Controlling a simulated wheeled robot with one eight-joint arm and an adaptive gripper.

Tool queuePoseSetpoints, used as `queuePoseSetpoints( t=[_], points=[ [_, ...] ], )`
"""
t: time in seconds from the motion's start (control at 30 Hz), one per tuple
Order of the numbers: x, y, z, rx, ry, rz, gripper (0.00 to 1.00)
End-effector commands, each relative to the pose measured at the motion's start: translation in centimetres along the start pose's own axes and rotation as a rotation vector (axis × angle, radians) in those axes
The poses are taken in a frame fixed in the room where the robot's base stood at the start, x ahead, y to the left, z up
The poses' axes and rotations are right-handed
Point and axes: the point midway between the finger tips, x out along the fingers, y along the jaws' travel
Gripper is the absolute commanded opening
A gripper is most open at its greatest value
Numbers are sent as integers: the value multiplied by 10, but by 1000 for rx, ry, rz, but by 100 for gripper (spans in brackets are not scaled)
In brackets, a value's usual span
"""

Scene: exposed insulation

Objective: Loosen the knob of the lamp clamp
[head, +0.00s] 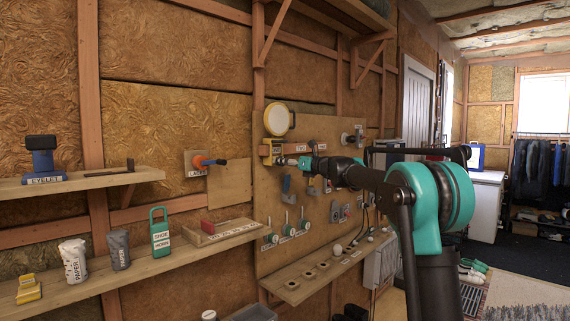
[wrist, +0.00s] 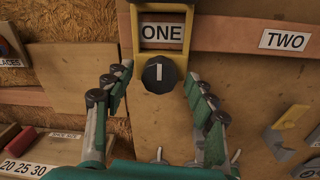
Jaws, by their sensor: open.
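The yellow work lamp (head: 279,119) with a round pale face is on the wall board, above its yellow clamp (head: 267,151). In the wrist view the yellow clamp (wrist: 125,32) bears a label ONE, and a round black knob (wrist: 159,74) with a white mark sits just below that label. The white mark stands upright. My gripper (wrist: 158,78) is open, its two fingers apart on the left and right of the knob, with gaps visible on both sides. In the head view my gripper (head: 297,161) is close to the clamp, and the knob is hard to make out.
A wooden rail with a label TWO (wrist: 284,41) runs right of the clamp. Below hang several tools, including a grey one with a yellow part (wrist: 279,140). A lower shelf (head: 300,285) with holes juts out under the board. A red LACES fixture (wrist: 5,47) is at left.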

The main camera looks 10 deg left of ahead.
Motion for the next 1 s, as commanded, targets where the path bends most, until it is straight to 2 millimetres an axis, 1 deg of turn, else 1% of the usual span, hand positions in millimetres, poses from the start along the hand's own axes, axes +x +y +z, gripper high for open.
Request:
queuePoseSetpoints(
  t=[0.03, 0.07, 0.43, 0.47, 0.77, 1.0],
  points=[
    [0, 0, 0, 0, 0, 0, 56],
    [0, 0, 0, 0, 0, 0, 53],
    [0, 0, 0, 0, 0, 0, 8],
    [0, 0, 0, 0, 0, 0, 6],
    [0, 0, 0, -42, 2, 0, 6],
    [0, 0, 0, -183, 8, -2, 6]
  ],
)
